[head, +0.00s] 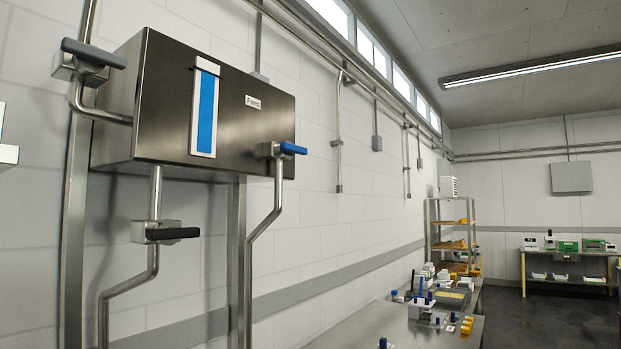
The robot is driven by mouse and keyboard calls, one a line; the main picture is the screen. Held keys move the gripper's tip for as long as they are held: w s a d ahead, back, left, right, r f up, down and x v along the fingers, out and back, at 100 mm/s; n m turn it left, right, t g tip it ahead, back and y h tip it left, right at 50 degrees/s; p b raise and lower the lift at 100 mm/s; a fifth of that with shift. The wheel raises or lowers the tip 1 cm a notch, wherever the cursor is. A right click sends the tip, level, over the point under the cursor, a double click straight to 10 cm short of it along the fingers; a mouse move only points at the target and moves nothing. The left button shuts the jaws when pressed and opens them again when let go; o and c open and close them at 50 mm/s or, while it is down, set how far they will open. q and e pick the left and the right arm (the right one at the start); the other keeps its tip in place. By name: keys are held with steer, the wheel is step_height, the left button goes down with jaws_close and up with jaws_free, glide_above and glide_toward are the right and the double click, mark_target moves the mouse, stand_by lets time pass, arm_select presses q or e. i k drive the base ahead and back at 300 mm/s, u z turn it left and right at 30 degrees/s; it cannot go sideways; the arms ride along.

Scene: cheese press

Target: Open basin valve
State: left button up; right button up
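A dark metal feed tank (265,120) with a "Feed" label hangs on the wall at the left. Three lever valves sit on its pipes. One valve with a dark grey lever (93,53) is at the upper left. One with a black lever (172,233) is below the tank. One with a blue lever (293,148) is at the tank's right side. All three levers look roughly level. I cannot tell which one is the basin valve, and no basin is clearly seen. Neither of my grippers is clearly in view.
A blue level strip (205,108) is on the tank front. A long grey bench (370,325) with small blue, white and yellow items runs along the wall. A shelf rack (451,235) and another table (570,252) stand farther back. Dark floor (555,315) at right is clear.

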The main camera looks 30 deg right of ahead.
mark_target(286, 150)
steer(key=z, duration=1.25)
steer(key=k, duration=0.45)
steer(key=z, duration=1)
steer(key=i, duration=1.8)
steer(key=u, duration=1.55)
steer(key=i, duration=0.85)
steer(key=u, duration=0.8)
